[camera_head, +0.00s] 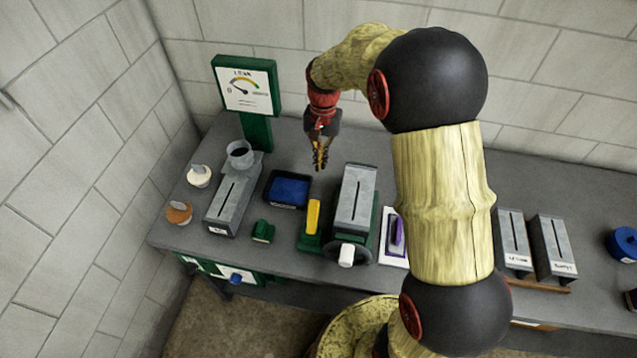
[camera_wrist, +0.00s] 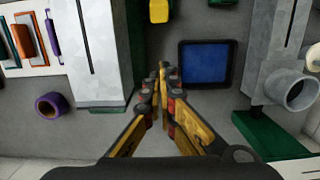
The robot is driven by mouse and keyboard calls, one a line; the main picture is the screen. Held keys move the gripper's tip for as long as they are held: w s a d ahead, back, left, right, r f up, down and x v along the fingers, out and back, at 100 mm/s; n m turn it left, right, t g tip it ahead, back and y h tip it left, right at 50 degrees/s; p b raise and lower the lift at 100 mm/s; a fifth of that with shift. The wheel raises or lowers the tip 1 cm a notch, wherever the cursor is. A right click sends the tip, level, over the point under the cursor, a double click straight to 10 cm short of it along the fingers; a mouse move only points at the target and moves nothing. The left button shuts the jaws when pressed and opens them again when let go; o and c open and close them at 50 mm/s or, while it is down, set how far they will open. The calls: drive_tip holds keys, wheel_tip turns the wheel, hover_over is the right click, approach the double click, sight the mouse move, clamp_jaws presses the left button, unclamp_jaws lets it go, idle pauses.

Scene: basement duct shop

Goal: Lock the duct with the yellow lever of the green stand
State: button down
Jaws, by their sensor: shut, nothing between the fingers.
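The yellow lever (camera_head: 313,216) rises from a small green base (camera_head: 309,243) at the left side of the green stand (camera_head: 373,228). A grey duct (camera_head: 356,195) with a dark slot lies on that stand, with a dark disc and white knob (camera_head: 346,256) at its front end. My gripper (camera_head: 320,166) is shut and empty, above the bench behind the lever, touching nothing. In the wrist view, my shut fingers (camera_wrist: 161,72) point at the bench between the duct (camera_wrist: 97,50) and a blue-lined tray. The lever's yellow end (camera_wrist: 159,11) shows at the top edge.
The blue-lined tray (camera_head: 288,189) lies left of the lever. Another grey duct (camera_head: 234,199) with a round cup, a green block (camera_head: 263,231) and a gauge (camera_head: 246,88) stand farther left. A purple-handled tool (camera_head: 397,234) lies right of the stand, beside my arm.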

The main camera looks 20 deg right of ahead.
drive_tip(key=s+a+f, duration=0.2)
drive_tip(key=s+f, duration=0.1)
drive_tip(key=f, duration=0.5)
drive_tip(key=shift+s+a, duration=0.3)
drive_tip(key=shift+s, duration=0.1)
